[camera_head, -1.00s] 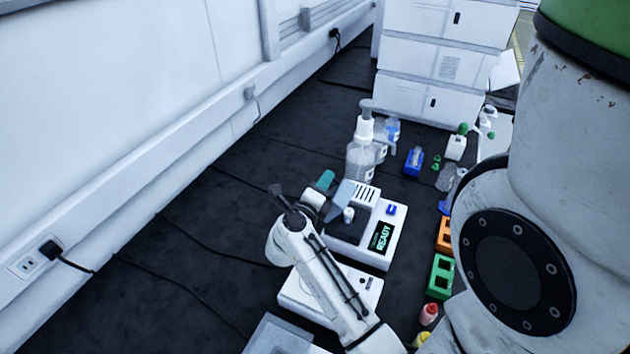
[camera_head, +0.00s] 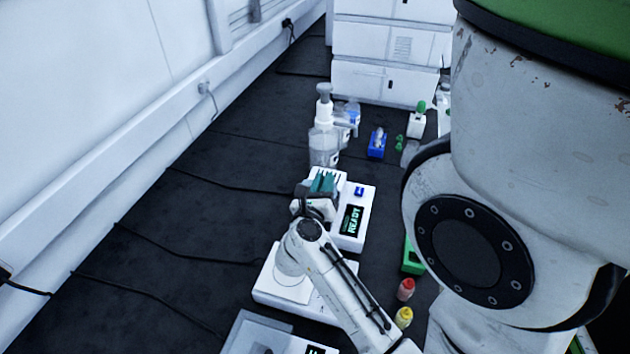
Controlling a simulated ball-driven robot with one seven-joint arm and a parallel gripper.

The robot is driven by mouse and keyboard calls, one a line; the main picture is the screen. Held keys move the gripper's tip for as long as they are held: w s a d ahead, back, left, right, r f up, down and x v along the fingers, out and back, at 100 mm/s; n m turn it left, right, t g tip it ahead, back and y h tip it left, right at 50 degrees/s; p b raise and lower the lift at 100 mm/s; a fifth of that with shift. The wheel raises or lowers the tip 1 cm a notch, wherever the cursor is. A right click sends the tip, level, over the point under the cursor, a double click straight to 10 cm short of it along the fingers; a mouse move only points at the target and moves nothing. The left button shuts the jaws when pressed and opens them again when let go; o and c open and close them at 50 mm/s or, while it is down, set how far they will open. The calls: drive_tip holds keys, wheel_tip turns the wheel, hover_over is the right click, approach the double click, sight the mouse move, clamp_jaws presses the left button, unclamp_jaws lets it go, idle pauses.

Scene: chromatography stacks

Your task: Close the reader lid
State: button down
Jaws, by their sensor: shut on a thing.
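The white reader (camera_head: 368,196) stands on the dark bench in the middle of the head view, with a lit READY screen and a blue button on its right side. My gripper (camera_head: 323,183), with teal fingers, is over the left part of the reader. It is shut on the reader lid, but the lid itself is mostly hidden behind the gripper and wrist. I cannot tell the lid's exact angle from this view.
A clear pump bottle (camera_head: 324,143) stands just behind the reader. A white device (camera_head: 262,285) is in front, under my arm. A red-capped vial (camera_head: 405,289) and a yellow-capped vial (camera_head: 403,317) are at right. The bench left of the reader is clear except for cables.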

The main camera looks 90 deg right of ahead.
drive_tip(key=shift+s+a+f, duration=0.15)
drive_tip(key=shift+s+f, duration=0.5)
drive_tip(key=shift+s, duration=0.05)
drive_tip(key=shift+s+f, duration=0.2)
drive_tip(key=c, duration=1.2)
unclamp_jaws()
drive_tip(key=shift+a, duration=0.1)
drive_tip(key=shift+r, duration=0.1)
drive_tip(key=shift+w, duration=0.1)
drive_tip(key=shift+a, duration=0.1)
drive_tip(key=shift+b+v, duration=0.65)
drive_tip(key=shift+v, duration=4.6)
drive_tip(key=shift+w+r, duration=0.1)
